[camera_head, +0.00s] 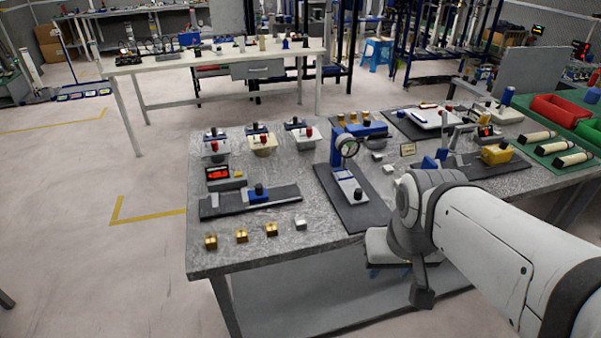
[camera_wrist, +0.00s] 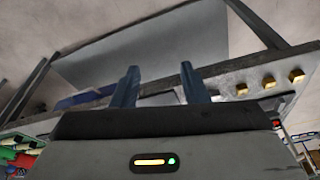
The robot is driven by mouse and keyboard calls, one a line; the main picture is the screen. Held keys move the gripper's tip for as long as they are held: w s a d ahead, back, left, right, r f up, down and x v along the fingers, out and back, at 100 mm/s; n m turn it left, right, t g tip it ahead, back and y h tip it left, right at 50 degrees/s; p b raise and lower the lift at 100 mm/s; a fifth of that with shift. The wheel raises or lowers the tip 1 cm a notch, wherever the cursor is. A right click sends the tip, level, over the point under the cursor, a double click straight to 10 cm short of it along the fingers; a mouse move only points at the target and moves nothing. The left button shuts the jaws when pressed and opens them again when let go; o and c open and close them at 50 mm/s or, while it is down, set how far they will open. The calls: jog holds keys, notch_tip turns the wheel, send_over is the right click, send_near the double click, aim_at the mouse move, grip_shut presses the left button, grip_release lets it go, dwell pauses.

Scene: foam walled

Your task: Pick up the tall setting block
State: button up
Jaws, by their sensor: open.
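Several small blocks stand in a row along the near edge of the grey stone table (camera_head: 285,262). Three are brass: the left one (camera_head: 210,242), the middle one (camera_head: 241,236) and the right one (camera_head: 271,230). A silver block (camera_head: 301,225) stands to their right. I cannot tell for sure which is the tall setting block. My gripper (camera_wrist: 160,80) is open and empty in the wrist view, its two blue fingers apart. Brass blocks (camera_wrist: 269,82) show beyond the right finger, not touching it.
A dark plate with a blue slider (camera_head: 258,194) lies behind the blocks. A dial gauge stand (camera_head: 347,150) rises to their right. Further right are a yellow part (camera_head: 496,154) and a red bin (camera_head: 556,107). Floor left of the table is free.

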jog(key=shift+o, duration=1.2)
jog(key=shift+n, duration=0.4)
jog(key=w, duration=0.3)
jog(key=w+a, duration=0.1)
jog(key=w, duration=0.1)
jog(key=shift+w+a+f, duration=0.1)
jog(key=shift+w+f, duration=0.1)
jog(key=shift+f, duration=0.1)
jog(key=n+t+y+b, duration=0.1)
jog(key=n+t+b, duration=0.1)
send_near(300, 221)
jog(key=x, duration=0.3)
jog(key=shift+f+p, duration=0.15)
jog(key=shift+p, duration=0.15)
jog(key=shift+p+x, duration=0.35)
jog(key=shift+x, duration=2.4)
jog(key=shift+c, duration=0.2)
grip_shut()
